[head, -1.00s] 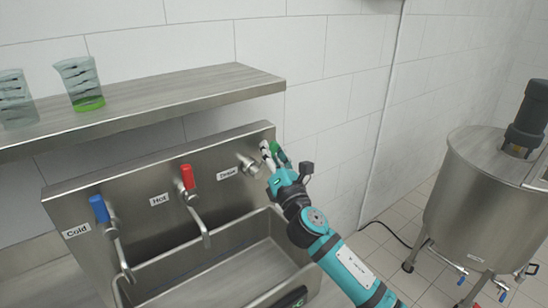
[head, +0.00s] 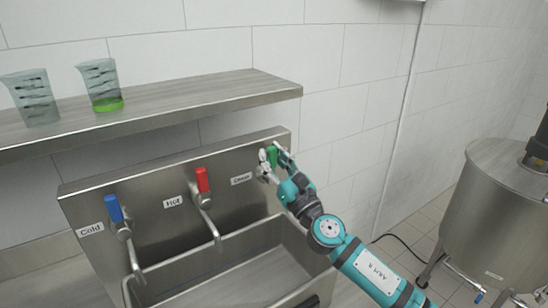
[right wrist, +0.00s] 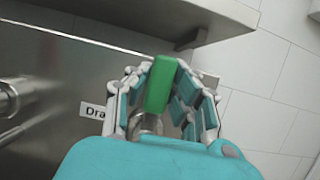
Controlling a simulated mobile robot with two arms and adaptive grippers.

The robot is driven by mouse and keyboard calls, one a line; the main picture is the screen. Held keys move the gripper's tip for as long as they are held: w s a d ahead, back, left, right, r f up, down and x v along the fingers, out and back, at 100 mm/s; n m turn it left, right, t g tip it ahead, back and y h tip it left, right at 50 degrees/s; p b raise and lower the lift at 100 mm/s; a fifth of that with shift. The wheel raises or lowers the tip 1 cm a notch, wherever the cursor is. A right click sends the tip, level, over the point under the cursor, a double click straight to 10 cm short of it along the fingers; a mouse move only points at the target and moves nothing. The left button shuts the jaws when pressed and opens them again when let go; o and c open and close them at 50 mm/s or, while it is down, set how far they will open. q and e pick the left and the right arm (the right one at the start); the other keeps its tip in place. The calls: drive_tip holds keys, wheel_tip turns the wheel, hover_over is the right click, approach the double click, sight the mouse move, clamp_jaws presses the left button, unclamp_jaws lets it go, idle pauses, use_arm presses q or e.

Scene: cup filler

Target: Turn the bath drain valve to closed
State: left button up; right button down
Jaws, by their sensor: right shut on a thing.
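The drain valve has a green handle (head: 272,156) on a metal stem at the right end of the steel back panel, beside a label that reads as Drain. My right gripper (head: 270,158) is at this handle, with its fingers on both sides of it. In the right wrist view the green handle (right wrist: 160,84) stands roughly upright between the fingers of my right gripper (right wrist: 162,92), which are shut on it. The fingers hide part of the stem. My left gripper is not in view.
The cold tap has a blue handle (head: 114,208) and the hot tap a red handle (head: 202,180), both left of the drain valve. The steel basin (head: 225,268) is below. A shelf (head: 190,105) with two beakers hangs above. A steel tank (head: 495,215) stands right.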

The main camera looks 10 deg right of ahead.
drive_tip(key=shift+f+n, duration=0.2)
drive_tip(key=shift+n, duration=0.1)
drive_tip(key=c, duration=1.5)
unclamp_jaws()
drive_tip(key=shift+c, duration=0.2)
drive_tip(key=o, duration=0.4)
drive_tip(key=shift+s+r, duration=0.1)
drive_tip(key=shift+r, duration=0.05)
drive_tip(key=v, duration=1.2)
